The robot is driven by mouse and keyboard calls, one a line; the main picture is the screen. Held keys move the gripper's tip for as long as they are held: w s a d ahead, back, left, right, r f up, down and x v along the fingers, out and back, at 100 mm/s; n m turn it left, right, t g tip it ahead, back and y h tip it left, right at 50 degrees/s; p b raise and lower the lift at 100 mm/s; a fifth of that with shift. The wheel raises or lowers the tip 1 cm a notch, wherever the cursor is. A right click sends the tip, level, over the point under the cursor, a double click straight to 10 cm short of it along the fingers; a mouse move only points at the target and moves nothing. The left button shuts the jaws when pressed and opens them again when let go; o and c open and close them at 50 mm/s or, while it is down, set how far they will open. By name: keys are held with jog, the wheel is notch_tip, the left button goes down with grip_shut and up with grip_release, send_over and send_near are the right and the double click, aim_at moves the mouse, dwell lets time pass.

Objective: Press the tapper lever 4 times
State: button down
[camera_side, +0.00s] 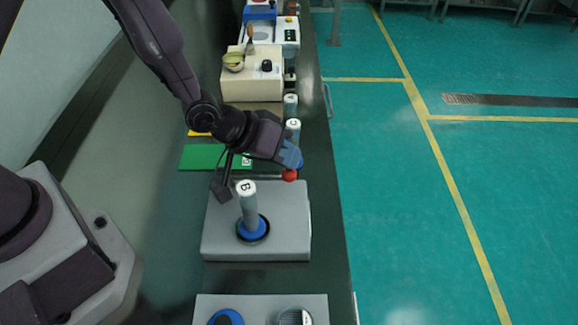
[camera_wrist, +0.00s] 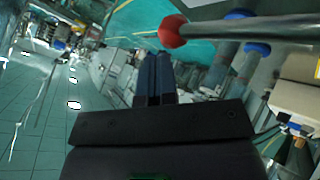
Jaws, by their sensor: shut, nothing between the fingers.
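The tapper lever shows in the side view as a thin rod ending in a red ball (camera_side: 289,175), at the far right of a grey box (camera_side: 280,220). My gripper (camera_side: 291,157), with blue fingertips, is shut and empty just above and behind the red ball. I cannot tell from the side view whether they touch. In the wrist view the red ball (camera_wrist: 172,31) and its grey rod lie just beyond the tips of my closed fingers (camera_wrist: 154,75), a little to the right. A grey cylinder marked B (camera_side: 248,208) stands upright in a blue ring on the box.
Behind my gripper are more grey cylinders (camera_side: 291,104), a green mat (camera_side: 205,157) and a cream device (camera_side: 250,87) with a bowl. Another grey unit (camera_side: 262,303) is at the front. The green floor (camera_side: 400,200) on the right is open.

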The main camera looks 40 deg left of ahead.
jog(key=shift+f, duration=1)
dwell(0.8)
dwell(0.4)
jog(key=shift+r, duration=1.65)
jog(key=shift+r, duration=2.55)
jog(key=shift+r, duration=0.1)
notch_tip(320, 180, up, 4)
jog(key=shift+f, duration=0.2)
